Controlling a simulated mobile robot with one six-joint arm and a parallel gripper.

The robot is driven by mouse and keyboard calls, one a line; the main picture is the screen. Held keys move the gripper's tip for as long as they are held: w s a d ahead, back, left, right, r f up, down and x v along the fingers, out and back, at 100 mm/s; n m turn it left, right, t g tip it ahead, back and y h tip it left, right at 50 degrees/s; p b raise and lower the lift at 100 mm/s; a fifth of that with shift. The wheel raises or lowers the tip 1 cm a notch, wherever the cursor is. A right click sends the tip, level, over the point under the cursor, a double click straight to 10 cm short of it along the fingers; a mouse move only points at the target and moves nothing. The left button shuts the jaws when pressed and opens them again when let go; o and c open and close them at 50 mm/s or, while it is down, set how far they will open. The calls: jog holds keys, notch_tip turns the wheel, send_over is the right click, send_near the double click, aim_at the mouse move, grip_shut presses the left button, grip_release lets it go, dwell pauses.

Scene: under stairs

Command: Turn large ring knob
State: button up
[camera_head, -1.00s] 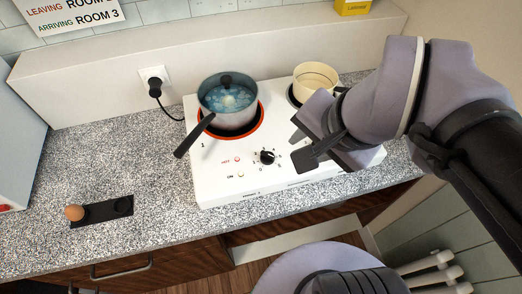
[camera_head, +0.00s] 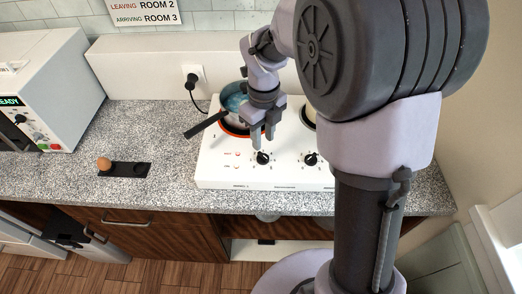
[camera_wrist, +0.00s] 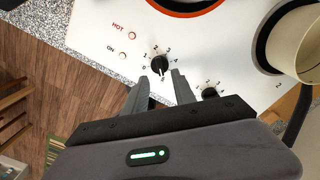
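A white two-ring hotplate (camera_head: 214,173) stands on the counter. Its left knob (camera_head: 263,158) is black with a numbered scale around it; it also shows in the wrist view (camera_wrist: 158,66). A right knob (camera_head: 311,159) sits beside it and shows small in the wrist view (camera_wrist: 209,92). The left ring (camera_head: 236,128) glows red under a pot (camera_head: 233,101) of blue liquid. My gripper (camera_head: 263,139) is just above and behind the left knob. In the wrist view its fingers (camera_wrist: 160,82) are open and empty, with the left knob just beyond the tips. Contact cannot be told.
The pot's black handle (camera_head: 205,126) sticks out to the left. A cream pot (camera_wrist: 309,45) is on the right ring. An egg (camera_head: 104,163) sits on a black holder (camera_head: 135,171). A white appliance (camera_head: 58,75) stands far left.

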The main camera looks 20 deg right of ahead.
aim_at(263, 155)
notch_tip(263, 155, down, 6)
jog(key=shift+f+b, duration=0.1)
jog(key=shift+b, duration=0.5)
grip_shut()
